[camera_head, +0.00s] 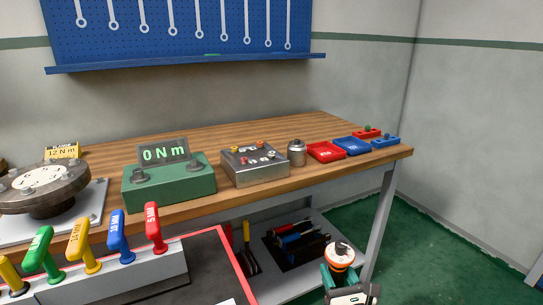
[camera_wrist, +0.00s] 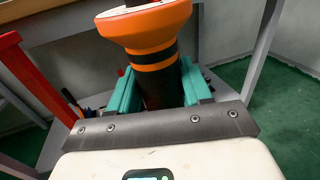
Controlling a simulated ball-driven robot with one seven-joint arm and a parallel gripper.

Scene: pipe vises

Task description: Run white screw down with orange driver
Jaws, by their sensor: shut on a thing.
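My gripper (camera_head: 343,280) is at the lower right of the head view, in front of the bench. Its teal fingers are shut around the dark shaft of the orange driver (camera_head: 341,256). In the wrist view the driver (camera_wrist: 150,30) stands roughly upright between the fingers (camera_wrist: 158,88), with a wide orange head above and an orange band below it. A grey metal block (camera_head: 255,175) on the bench carries several small coloured screws. The driver is well apart from the block.
A green torque tester (camera_head: 170,190) reading 0 Nm stands left of the block. A metal canister (camera_head: 297,153), red tray (camera_head: 325,151) and blue tray (camera_head: 352,147) stand right of it. A rack of coloured T-handles (camera_head: 110,280) is at lower left. Tools lie on the lower shelf (camera_head: 290,285).

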